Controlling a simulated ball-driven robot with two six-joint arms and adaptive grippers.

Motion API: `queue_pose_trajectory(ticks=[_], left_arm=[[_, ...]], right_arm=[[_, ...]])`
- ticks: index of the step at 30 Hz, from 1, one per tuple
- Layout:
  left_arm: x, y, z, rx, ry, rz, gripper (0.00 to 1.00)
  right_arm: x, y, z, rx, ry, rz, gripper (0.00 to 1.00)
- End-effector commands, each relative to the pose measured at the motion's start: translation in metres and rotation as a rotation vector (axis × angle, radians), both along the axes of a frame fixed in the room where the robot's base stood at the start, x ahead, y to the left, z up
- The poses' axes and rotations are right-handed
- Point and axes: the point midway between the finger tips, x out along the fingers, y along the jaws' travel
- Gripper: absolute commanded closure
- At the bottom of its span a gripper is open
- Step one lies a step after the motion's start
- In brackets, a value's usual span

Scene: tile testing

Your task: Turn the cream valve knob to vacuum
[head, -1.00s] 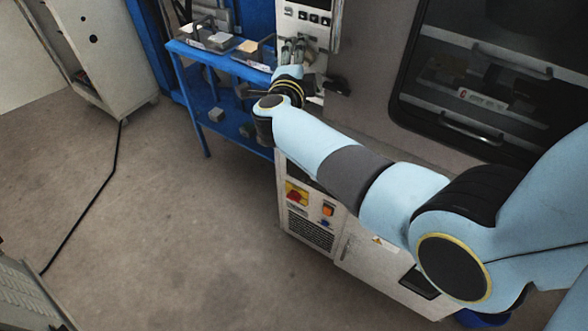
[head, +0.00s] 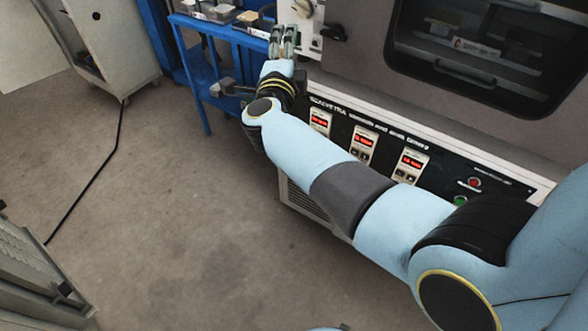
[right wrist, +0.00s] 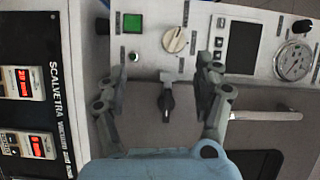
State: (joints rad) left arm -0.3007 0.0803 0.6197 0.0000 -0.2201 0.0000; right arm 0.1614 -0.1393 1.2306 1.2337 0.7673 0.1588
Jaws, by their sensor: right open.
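The cream valve knob (right wrist: 174,40) is a round knob with a pointer, on the light grey panel (right wrist: 150,52) in the right wrist view. Its small markings are too blurred to read. My right gripper (right wrist: 163,70) is open and empty, its fingers spread left and right below the knob in that view. The knob lies beyond the fingertips, and I see no contact. My left gripper is not in view.
A black latch handle (right wrist: 167,102) shows between the fingers. A green button (right wrist: 132,23) and a round gauge (right wrist: 293,61) flank the knob. The oven's control strip (head: 330,108) lies behind my right arm. A blue table (head: 190,22) stands left; open floor is in front.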

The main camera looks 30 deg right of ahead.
Motion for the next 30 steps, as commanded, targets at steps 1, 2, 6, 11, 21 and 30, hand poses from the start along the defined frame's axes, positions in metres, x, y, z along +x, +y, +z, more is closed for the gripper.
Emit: queue_pose_trajectory(ticks=[1,2,6,11,21,30], left_arm=[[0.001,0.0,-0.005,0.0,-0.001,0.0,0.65],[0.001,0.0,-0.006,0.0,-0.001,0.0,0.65],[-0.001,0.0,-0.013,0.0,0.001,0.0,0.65],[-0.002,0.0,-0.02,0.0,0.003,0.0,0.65],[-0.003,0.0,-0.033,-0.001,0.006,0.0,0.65],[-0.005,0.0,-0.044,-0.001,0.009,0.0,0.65]], right_arm=[[-0.002,0.001,-0.013,-0.027,0.026,0.022,0.32],[-0.003,0.002,-0.02,-0.041,0.041,0.035,0.32],[-0.009,0.009,-0.049,-0.11,0.113,0.099,0.32],[-0.017,0.017,-0.082,-0.179,0.193,0.172,0.32],[-0.042,0.031,-0.153,-0.306,0.361,0.319,0.32],[-0.068,0.04,-0.208,-0.392,0.495,0.435,0.32]])
